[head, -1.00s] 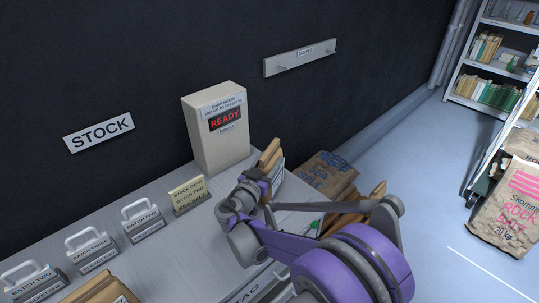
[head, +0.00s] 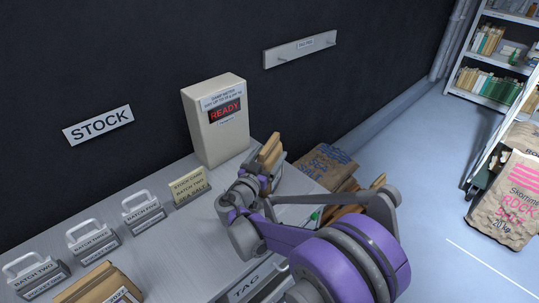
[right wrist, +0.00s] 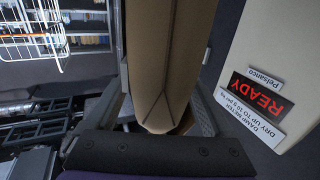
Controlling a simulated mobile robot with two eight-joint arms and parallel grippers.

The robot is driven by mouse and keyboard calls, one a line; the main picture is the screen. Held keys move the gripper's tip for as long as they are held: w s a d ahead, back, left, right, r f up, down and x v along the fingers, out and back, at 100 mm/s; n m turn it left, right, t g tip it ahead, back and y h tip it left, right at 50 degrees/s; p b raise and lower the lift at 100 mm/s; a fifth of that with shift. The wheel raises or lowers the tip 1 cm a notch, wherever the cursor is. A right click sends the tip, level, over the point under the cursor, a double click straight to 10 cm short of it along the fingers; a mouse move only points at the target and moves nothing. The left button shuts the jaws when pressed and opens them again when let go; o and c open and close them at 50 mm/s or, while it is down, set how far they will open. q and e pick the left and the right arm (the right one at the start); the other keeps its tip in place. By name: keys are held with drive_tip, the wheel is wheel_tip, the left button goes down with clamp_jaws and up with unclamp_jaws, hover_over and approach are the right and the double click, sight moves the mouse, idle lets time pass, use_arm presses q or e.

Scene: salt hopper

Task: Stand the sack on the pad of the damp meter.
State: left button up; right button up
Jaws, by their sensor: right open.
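A small brown paper sack (head: 270,149) stands upright at the right front of the cream damp meter (head: 214,138), whose display reads READY. My right gripper (head: 263,172) is at this sack, with its jaws open. In the right wrist view, the sack (right wrist: 165,55) rises between the two fingers, and the meter (right wrist: 285,70) shows upside down at the right. The pad under the sack is hidden, so I cannot tell what the sack's base rests on. My left gripper is out of view.
Batch weights with handles (head: 93,240) and a stock card (head: 188,187) line the bench's back edge. More small sacks (head: 98,286) lie at lower left. A large sack (head: 325,165) is beyond the bench's right end. A peg rail (head: 300,48) hangs on the wall.

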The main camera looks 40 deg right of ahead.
drive_tip(key=v, duration=1.2)
drive_tip(key=s+f+n+g+y, duration=0.1)
drive_tip(key=s+f+n+y, duration=0.1)
drive_tip(key=s+f, duration=0.1)
drive_tip(key=s+f+n+g+y, duration=0.1)
drive_tip(key=s+f+n+y, duration=0.1)
drive_tip(key=s+f+y, duration=0.1)
drive_tip(key=s+f+n+g+y, duration=0.1)
drive_tip(key=s+f+n+y, duration=0.1)
drive_tip(key=s, duration=0.3)
drive_tip(key=shift+s+a+f+y, duration=0.2)
drive_tip(key=shift+a+f+y, duration=0.2)
drive_tip(key=shift+f+y, duration=0.1)
drive_tip(key=s+a+f+n+y, duration=0.4)
drive_tip(key=s+a+n+y, duration=0.2)
drive_tip(key=a, duration=0.5)
drive_tip(key=s+y, duration=0.2)
drive_tip(key=shift+s+a+n, duration=0.25)
drive_tip(key=shift+s+n, duration=0.05)
drive_tip(key=shift+d, duration=0.15)
